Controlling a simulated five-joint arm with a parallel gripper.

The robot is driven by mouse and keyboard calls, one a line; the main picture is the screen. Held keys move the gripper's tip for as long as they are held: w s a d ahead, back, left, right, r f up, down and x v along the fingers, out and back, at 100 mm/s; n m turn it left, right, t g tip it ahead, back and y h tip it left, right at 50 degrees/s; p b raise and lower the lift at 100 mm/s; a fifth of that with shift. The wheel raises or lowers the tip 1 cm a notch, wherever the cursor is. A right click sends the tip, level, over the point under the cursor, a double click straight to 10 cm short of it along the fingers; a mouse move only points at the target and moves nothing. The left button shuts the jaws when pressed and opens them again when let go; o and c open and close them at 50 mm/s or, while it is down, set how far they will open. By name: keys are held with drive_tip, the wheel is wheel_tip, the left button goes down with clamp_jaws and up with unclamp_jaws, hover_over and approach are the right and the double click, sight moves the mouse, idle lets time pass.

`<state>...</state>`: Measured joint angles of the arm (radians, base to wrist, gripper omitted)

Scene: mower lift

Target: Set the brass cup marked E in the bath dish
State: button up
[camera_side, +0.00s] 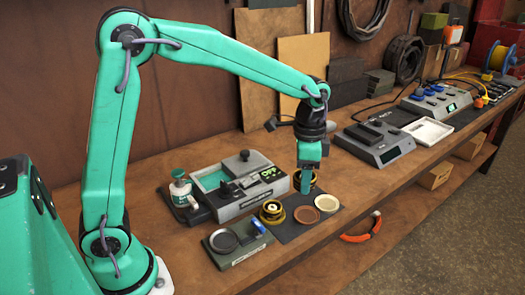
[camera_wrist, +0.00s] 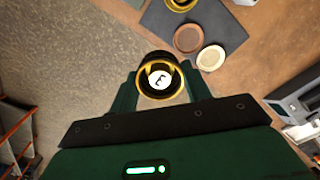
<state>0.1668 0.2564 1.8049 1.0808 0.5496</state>
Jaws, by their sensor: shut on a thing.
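My gripper (camera_side: 306,184) is shut on a brass cup with a dark inside and a white disc marked E (camera_wrist: 160,81), which sits between the fingers in the wrist view. In the side view the held cup shows only partly behind a finger, near the back of the dark mat; its clearance is hard to tell. A teal basin (camera_side: 211,179) lies open in a grey device at the left. A red-brown round dish (camera_side: 327,203) and a cream one (camera_side: 306,215) lie on the mat. Which of these is the bath dish is not marked legibly.
A second brass cup (camera_side: 272,212) stands at the mat's left edge. A grey-green block with a round dish (camera_side: 224,241) is in front. A bottle (camera_side: 180,189) stands left of the basin. Grey devices (camera_side: 374,141) and a white tray (camera_side: 428,131) stand farther right.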

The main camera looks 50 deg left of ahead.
drive_tip(key=s+a+n, duration=0.3)
drive_tip(key=a, duration=0.6)
drive_tip(key=s+a+n, duration=0.2)
drive_tip(key=s+a, duration=0.1)
drive_tip(key=a, duration=0.7)
drive_tip(key=s+a+n, duration=0.3)
drive_tip(key=s+a, duration=0.1)
drive_tip(key=a, duration=0.5)
wheel_tip(320, 180, down, 8)
drive_tip(key=shift+w+a+r, duration=0.15)
drive_tip(key=shift+a, duration=0.1)
drive_tip(key=shift+f, duration=2.85)
drive_tip(key=shift+f, duration=0.6)
drive_tip(key=o, duration=0.7)
drive_tip(key=shift+r, duration=0.1)
